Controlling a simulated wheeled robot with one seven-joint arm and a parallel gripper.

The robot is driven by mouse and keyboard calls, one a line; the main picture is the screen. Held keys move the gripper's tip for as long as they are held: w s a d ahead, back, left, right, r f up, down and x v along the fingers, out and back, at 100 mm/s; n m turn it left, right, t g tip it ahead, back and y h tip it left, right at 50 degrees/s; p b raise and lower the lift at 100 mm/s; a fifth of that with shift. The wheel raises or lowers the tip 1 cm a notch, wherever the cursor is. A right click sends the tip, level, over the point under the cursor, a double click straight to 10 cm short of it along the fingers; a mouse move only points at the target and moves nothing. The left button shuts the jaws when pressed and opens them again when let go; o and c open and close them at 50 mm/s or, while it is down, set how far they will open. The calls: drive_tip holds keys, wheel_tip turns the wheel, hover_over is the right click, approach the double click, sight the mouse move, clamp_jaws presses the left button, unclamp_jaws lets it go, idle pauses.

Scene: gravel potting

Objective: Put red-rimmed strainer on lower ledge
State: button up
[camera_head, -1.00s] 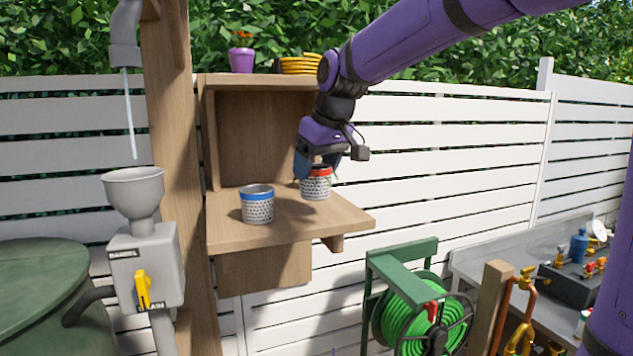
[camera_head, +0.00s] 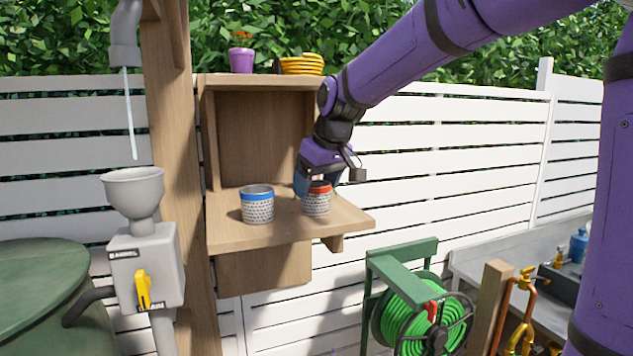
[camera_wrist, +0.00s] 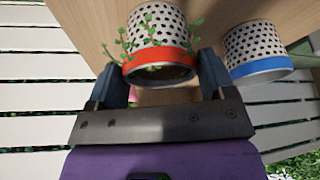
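The red-rimmed strainer (camera_head: 316,203), white with dark holes, is upright at the right part of the wooden lower ledge (camera_head: 285,228). Its base looks to be on or very near the wood; contact is hard to tell. My gripper (camera_head: 317,184) is above it, fingers pointing down. In the wrist view my gripper (camera_wrist: 162,72) has one finger on each side of the red rim, close against it, and looks shut on the strainer (camera_wrist: 155,28). Green leafy sprigs show around its rim there. A blue-rimmed strainer (camera_head: 257,209) stands on the ledge to the left, apart from it.
A grey funnel (camera_head: 133,187) stands left of the wooden post (camera_head: 170,150). A green hose reel (camera_head: 405,318) is below right. The ledge's front strip is bare.

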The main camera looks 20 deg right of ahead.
drive_tip(key=shift+o, duration=1.1)
drive_tip(key=v, duration=1.2)
drive_tip(key=s+d+f+m, duration=0.1)
drive_tip(key=s+f, duration=0.3)
drive_tip(key=s, duration=0.4)
drive_tip(key=s+d+f+m+h, duration=0.1)
drive_tip(key=s+d+f+m, duration=0.1)
drive_tip(key=s+f, duration=0.3)
drive_tip(key=s+d+f+m+t, duration=0.1)
drive_tip(key=s+f, duration=0.4)
drive_tip(key=s, duration=0.7)
drive_tip(key=shift+d+h, duration=0.4)
drive_tip(key=shift+d, duration=0.1)
